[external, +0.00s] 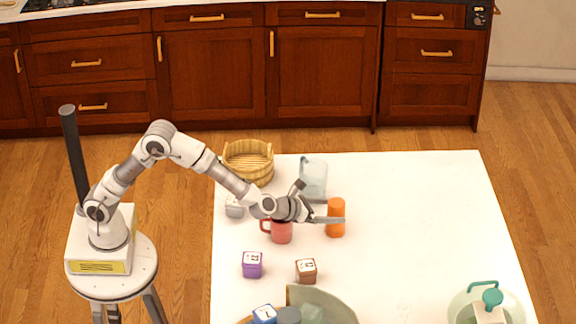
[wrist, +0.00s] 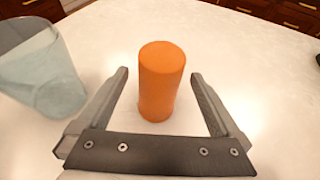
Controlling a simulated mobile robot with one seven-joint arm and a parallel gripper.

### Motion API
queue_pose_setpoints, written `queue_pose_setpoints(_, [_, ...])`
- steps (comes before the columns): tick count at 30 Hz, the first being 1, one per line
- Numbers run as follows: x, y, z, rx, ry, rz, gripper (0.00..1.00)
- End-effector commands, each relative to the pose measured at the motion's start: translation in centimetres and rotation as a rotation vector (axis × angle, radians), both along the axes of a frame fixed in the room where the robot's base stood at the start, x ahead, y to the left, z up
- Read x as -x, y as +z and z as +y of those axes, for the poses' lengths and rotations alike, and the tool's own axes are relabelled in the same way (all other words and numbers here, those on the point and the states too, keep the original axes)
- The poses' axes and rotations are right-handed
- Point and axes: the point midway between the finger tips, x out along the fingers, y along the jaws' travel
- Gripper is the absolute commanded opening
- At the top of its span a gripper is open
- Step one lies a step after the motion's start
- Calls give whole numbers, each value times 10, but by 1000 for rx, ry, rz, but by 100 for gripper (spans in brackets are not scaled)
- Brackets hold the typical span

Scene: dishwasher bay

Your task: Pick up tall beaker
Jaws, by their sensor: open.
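An orange upright cylinder (external: 336,230) stands on the white table; in the wrist view the cylinder (wrist: 161,82) appears between my two fingers, with a gap on each side. A pale blue, see-through vessel (external: 314,172) stands behind it, and shows at the left of the wrist view (wrist: 50,85), outside my left finger. I cannot tell for sure which of these two is called the tall beaker. My gripper (external: 318,203) is open and empty, low over the table. In the external view one finger overlaps the orange cylinder; the other is near the pale vessel.
A red mug (external: 282,232) is under my wrist. A wooden basket (external: 248,163) stands at the back left. Purple (external: 252,265) and brown (external: 306,270) blocks lie nearer the front, by a large bowl (external: 335,304). A teal-lidded kettle (external: 463,306) is front right. The table's right is clear.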

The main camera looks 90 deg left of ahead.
Motion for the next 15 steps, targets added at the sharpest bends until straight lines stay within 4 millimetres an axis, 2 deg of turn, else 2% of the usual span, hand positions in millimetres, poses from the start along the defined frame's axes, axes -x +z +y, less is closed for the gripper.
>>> queue_pose_setpoints(9, [-39, -18, 14, 0, 1, 2, 100])
queue_pose_setpoints(15, [-45, -21, 17, 0, 0, 1, 100])
